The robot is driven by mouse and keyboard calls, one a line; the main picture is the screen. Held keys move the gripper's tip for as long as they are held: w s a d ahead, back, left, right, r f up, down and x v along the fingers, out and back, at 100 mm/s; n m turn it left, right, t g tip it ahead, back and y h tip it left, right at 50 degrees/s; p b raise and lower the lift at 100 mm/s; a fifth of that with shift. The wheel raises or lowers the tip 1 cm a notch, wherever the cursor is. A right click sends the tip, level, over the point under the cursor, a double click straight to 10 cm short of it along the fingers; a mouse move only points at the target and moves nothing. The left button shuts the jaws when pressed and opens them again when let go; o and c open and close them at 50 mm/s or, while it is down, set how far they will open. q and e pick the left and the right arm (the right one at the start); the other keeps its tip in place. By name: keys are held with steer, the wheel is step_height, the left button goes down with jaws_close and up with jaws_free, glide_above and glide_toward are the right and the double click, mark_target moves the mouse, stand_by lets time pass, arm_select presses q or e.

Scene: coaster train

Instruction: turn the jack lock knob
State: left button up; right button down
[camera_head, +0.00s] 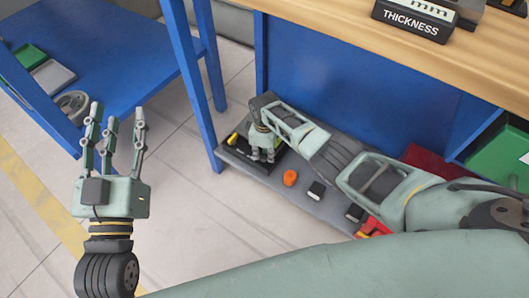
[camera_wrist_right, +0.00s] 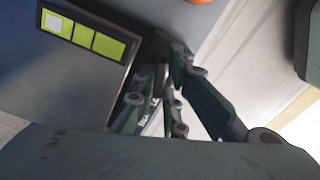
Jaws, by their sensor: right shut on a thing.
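My right gripper (camera_head: 263,153) reaches down to the low grey shelf under the bench. In the right wrist view its fingers (camera_wrist_right: 165,100) are closed together at the side of a dark box (camera_wrist_right: 70,75) with a yellow-green panel. The fingers hide what they hold, at the box's side; I take it to be the jack lock knob, but cannot see its shape. In the head view the dark base (camera_head: 240,155) shows beside the gripper, with a yellow part on it. My left gripper (camera_head: 116,125) is open and empty, fingers up, over the floor.
On the shelf (camera_head: 300,207) an orange cap (camera_head: 290,177) and a small black block (camera_head: 316,190) stand near my right arm. A blue table leg (camera_head: 200,110) is left of the shelf. The wooden bench top (camera_head: 370,45) overhangs it.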

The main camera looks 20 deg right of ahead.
mark_target(264, 155)
steer(key=c, duration=1.8)
jaws_free()
steer(key=shift+r, duration=0.15)
step_height(264, 155, up, 12)
steer(key=shift+f, duration=0.2)
